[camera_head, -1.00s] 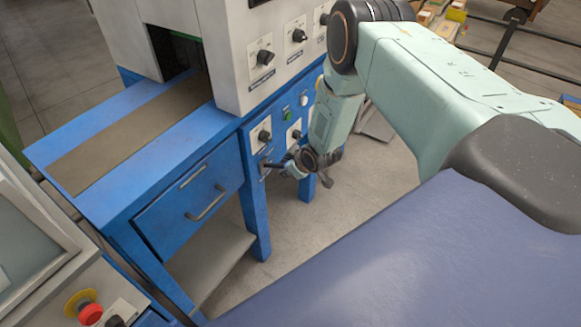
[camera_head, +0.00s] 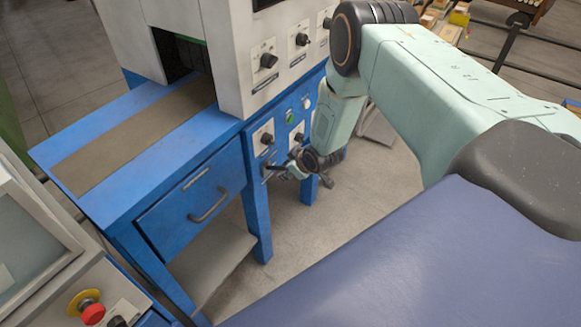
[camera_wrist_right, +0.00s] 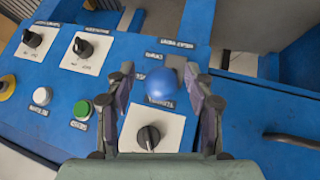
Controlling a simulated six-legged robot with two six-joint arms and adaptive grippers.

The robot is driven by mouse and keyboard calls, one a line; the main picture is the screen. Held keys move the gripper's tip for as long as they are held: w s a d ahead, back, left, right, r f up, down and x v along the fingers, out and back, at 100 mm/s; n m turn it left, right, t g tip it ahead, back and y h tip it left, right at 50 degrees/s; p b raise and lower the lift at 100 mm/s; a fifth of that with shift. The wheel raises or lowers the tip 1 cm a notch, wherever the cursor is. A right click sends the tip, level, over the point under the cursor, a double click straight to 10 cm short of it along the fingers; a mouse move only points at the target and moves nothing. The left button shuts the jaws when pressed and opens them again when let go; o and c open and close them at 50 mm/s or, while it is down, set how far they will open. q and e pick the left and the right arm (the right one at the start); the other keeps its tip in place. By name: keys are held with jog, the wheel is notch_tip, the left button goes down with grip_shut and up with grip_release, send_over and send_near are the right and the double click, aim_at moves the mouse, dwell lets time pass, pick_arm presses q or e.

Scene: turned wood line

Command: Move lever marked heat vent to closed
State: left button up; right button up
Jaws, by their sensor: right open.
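In the right wrist view a round blue knob (camera_wrist_right: 161,83), which looks like a lever's end, stands out from the blue panel (camera_wrist_right: 62,128). It lies between the two fingers of my right gripper (camera_wrist_right: 162,92), with a gap on each side. That gripper is open. Small dark labels sit by the knob, too blurred to read. In the head view my right gripper (camera_head: 285,171) is at the front of the blue machine (camera_head: 200,140), below its knobs; the lever cannot be made out there. My left gripper is in neither view.
A rotary knob (camera_wrist_right: 148,138) on a white plate sits just below the blue knob. A green button (camera_wrist_right: 81,110), a white button (camera_wrist_right: 42,96) and more rotary knobs are to the left. A drawer handle (camera_head: 209,205) sticks out left of my right gripper.

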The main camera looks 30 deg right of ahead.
jog(key=v, duration=1.2)
dwell(0.5)
jog(key=s+a+f+m+g+b, duration=0.1)
jog(key=s+a+f+g, duration=0.1)
jog(key=s, duration=0.8)
jog(key=s+a+f+m+g+b, duration=0.1)
jog(key=s+a+f, duration=0.4)
jog(key=s, duration=0.6)
jog(key=s+a+f+m+g+b, duration=0.1)
jog(key=s+a+f+g, duration=0.3)
jog(key=s, duration=0.7)
jog(key=a+m+g, duration=0.1)
jog(key=a, duration=0.1)
jog(key=shift+a+f+m+b, duration=0.2)
jog(key=shift+a+m+b, duration=0.1)
jog(key=shift+m, duration=0.1)
